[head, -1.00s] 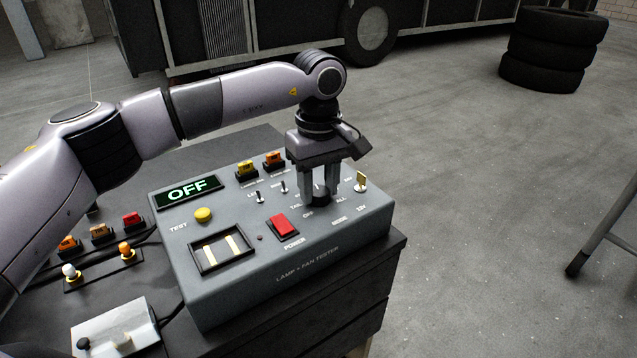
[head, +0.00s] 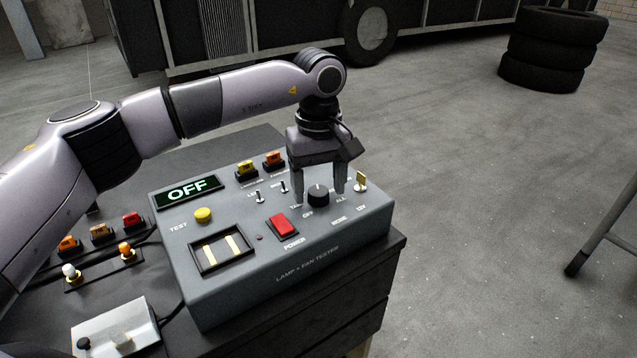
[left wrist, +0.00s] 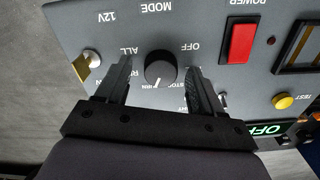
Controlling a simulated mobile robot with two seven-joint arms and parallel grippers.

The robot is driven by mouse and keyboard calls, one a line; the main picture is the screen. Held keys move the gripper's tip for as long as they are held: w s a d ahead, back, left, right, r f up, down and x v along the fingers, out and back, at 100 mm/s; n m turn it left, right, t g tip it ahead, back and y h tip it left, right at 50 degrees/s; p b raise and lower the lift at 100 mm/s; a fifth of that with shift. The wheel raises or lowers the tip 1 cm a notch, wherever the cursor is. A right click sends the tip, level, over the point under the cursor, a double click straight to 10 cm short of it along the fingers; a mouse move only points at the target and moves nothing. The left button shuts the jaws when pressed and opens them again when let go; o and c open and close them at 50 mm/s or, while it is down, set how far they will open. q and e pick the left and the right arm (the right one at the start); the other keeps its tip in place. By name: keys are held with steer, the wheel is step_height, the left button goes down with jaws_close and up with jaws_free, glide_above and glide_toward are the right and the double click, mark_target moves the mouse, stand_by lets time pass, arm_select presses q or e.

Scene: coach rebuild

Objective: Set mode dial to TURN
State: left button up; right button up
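The mode dial (head: 318,196) is a round black knob on the sloped top of the grey lamp and fan tester (head: 325,262). It also shows in the left wrist view (left wrist: 160,68). There its white pointer mark faces the bottom of the picture, slightly left, where labels are partly hidden by the fingers. The tester's display (head: 188,190) reads OFF in green. My right gripper is out of view.
Coloured lamps line the bench at left. Stacked tyres (head: 550,50) stand far off on open floor.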

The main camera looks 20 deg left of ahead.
mark_target(319, 191)
arm_select(q)
steer(key=shift+r, duration=3.55)
